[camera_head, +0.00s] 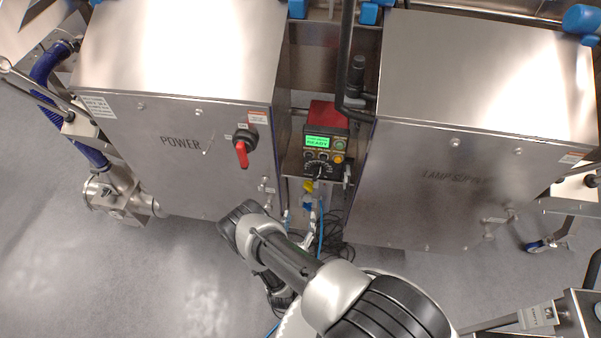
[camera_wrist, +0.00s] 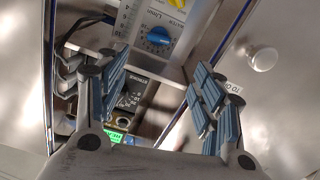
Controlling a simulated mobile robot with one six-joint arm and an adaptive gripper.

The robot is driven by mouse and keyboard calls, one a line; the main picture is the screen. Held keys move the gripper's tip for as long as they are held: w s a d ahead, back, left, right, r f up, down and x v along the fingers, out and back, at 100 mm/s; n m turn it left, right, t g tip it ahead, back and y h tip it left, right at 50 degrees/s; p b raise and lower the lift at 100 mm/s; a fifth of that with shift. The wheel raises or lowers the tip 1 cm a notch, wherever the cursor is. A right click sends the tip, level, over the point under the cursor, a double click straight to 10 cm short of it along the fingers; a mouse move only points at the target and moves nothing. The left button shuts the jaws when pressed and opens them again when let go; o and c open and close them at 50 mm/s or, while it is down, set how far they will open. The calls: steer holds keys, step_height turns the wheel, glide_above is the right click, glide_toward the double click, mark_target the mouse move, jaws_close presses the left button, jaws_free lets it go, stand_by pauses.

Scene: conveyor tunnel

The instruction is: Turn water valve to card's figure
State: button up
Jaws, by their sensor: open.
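A blue knob (camera_wrist: 158,38) sits on a pale panel (camera_wrist: 185,45) marked for water in l/min, ahead of my gripper in the wrist view. A pointer mark shows on the knob, but its exact setting is too small to read. A numbered scale (camera_wrist: 125,18) stands to the left of the knob. My gripper (camera_wrist: 160,75) is open and empty. Its fingers stand wide apart on both sides of the picture, apart from the knob. I cannot make out a card with a figure in either view.
A control box with a green READY display (camera_head: 318,142) and a black dial (camera_head: 318,169) stands between the POWER cabinet (camera_head: 190,160) and the lamp supply cabinet (camera_head: 440,190). A red switch (camera_head: 242,152) sticks out from the POWER cabinet. Cables hang below the box. The gap is narrow.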

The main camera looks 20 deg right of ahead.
steer(key=b+x, duration=0.4)
steer(key=x, duration=1.3)
steer(key=shift+d+b, duration=0.2)
steer(key=shift+b, duration=0.2)
steer(key=shift+c, duration=0.2)
steer(key=c, duration=1)
steer(key=shift+m, duration=0.3)
steer(key=shift+c, duration=0.2)
steer(key=shift+w+a+r+m+p, duration=0.1)
steer(key=shift+m+p, duration=0.2)
steer(key=shift+m, duration=3.5)
steer(key=shift+a+m+p, duration=0.1)
steer(key=shift+m+p, duration=0.15)
steer(key=shift+m, duration=3.55)
